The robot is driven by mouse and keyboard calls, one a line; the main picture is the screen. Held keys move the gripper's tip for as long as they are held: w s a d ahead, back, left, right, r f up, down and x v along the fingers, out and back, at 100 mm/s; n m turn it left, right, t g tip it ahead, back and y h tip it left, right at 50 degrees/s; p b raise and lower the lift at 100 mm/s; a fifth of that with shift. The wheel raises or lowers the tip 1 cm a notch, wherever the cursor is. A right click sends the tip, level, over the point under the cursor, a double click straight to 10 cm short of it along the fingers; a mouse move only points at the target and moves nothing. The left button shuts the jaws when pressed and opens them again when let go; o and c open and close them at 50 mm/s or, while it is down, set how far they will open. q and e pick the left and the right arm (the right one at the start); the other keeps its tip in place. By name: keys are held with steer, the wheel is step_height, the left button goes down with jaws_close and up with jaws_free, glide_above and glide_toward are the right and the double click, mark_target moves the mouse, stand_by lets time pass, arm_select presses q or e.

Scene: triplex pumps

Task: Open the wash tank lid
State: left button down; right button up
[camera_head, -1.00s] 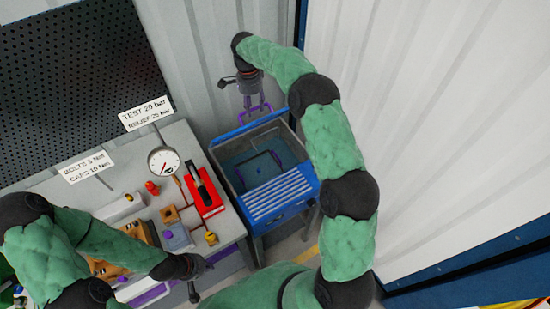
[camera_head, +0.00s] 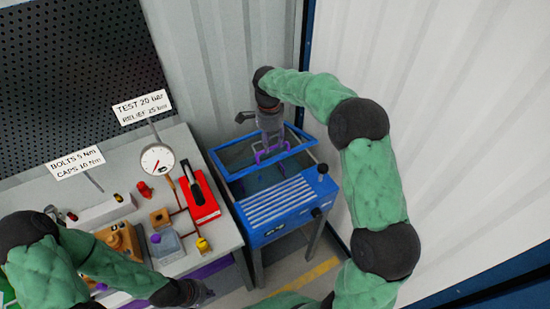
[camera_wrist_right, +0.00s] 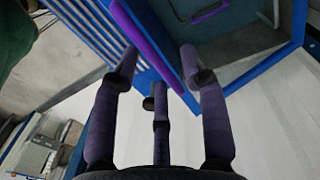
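The blue wash tank (camera_head: 291,224) stands right of the bench, with a slatted front top. A blue frame, apparently the lid (camera_head: 301,150), spans the rear of its opening and looks tilted, its front bar crossing above the dark interior. My right gripper (camera_head: 268,155) reaches down at this frame. In the right wrist view, its purple fingers (camera_wrist_right: 160,72) are spread on either side of a purple bar (camera_wrist_right: 145,45); contact is unclear. Another purple handle (camera_wrist_right: 211,12) shows beyond. My left gripper (camera_head: 197,292) is by the bench front, its fingers indistinct.
The bench (camera_head: 226,237) carries a gauge (camera_head: 157,159), a red block (camera_head: 202,207) and small fittings left of the tank. Pale corrugated walls stand behind and right. A dark knob (camera_head: 322,168) rises at the tank's right corner. Open floor lies in front.

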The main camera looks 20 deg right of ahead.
mark_target(275, 158)
steer(key=f+b, duration=0.1)
steer(key=s+f+b, duration=0.1)
steer(key=shift+s+d+f, duration=0.15)
steer(key=shift+s+f, duration=0.15)
steer(key=shift+f, duration=0.15)
steer(key=shift+s+f+b, duration=0.1)
steer(key=shift+s+b, duration=0.1)
steer(key=shift+b, duration=0.2)
